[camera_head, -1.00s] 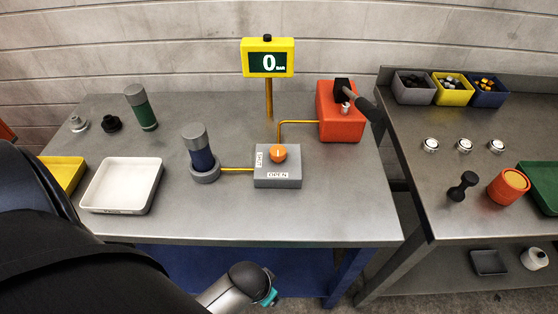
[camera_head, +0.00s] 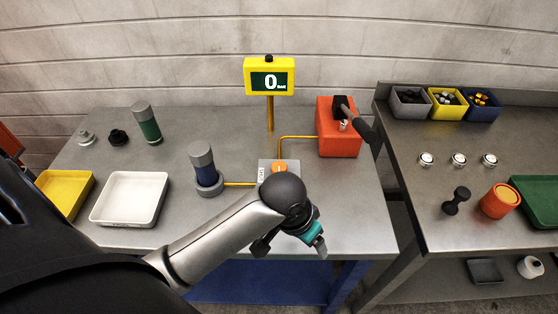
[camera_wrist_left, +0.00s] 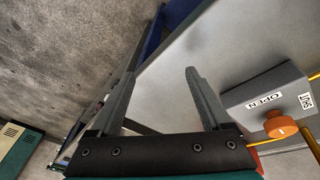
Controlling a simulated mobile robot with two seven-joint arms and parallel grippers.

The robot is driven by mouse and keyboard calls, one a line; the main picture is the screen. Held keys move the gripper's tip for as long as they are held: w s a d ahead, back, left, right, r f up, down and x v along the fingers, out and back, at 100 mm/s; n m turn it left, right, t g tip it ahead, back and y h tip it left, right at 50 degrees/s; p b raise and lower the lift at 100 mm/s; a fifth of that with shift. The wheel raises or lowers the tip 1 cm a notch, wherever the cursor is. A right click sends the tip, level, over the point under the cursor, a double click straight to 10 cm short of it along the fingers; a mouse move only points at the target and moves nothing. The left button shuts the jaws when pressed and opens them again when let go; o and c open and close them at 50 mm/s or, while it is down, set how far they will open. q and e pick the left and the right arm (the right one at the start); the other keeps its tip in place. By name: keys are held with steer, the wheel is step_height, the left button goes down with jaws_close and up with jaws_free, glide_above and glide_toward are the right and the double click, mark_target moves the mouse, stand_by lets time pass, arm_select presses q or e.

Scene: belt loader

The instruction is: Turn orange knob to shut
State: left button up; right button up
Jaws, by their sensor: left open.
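The orange knob (camera_head: 279,168) sits on a grey valve block (camera_head: 264,176), mostly hidden behind my left wrist in the head view. The knob also shows whole at the right of the left wrist view (camera_wrist_left: 280,124), on the block (camera_wrist_left: 262,90) with its OPEN and SHUT labels. Which label the knob points to is not clear. My left gripper (camera_head: 318,246) is in front of the block, near the table's front edge. In the left wrist view its fingers (camera_wrist_left: 160,72) are apart and empty, with the knob off to their right. My right gripper is not in view.
A yellow display (camera_head: 269,77) reads 0. A pipe links the block to an orange-red box (camera_head: 339,127) with a black handle. A blue-and-grey cylinder (camera_head: 203,164) stands left of the block. A white tray (camera_head: 130,222) and yellow tray (camera_head: 64,212) lie further left.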

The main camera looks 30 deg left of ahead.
arm_select(q)
steer(key=shift+g, duration=0.4)
steer(key=w, duration=0.1)
steer(key=w+a+r, duration=0.1)
steer(key=w, duration=0.1)
steer(key=w+a+r, duration=0.1)
steer(key=shift+w+r, duration=0.2)
steer(key=shift+w, duration=0.15)
steer(key=w+a+r+n+y, duration=0.1)
steer(key=w+a+r+n, duration=0.1)
steer(key=w+a+r, duration=0.3)
steer(key=n+g+y, duration=0.1)
steer(key=n+g, duration=0.1)
steer(key=n, duration=0.2)
glide_toward(279, 166)
step_height(279, 166, down, 8)
steer(key=shift+s+f+b, duration=0.15)
steer(key=shift+f+b, duration=0.1)
steer(key=shift+b, duration=0.2)
jaws_close()
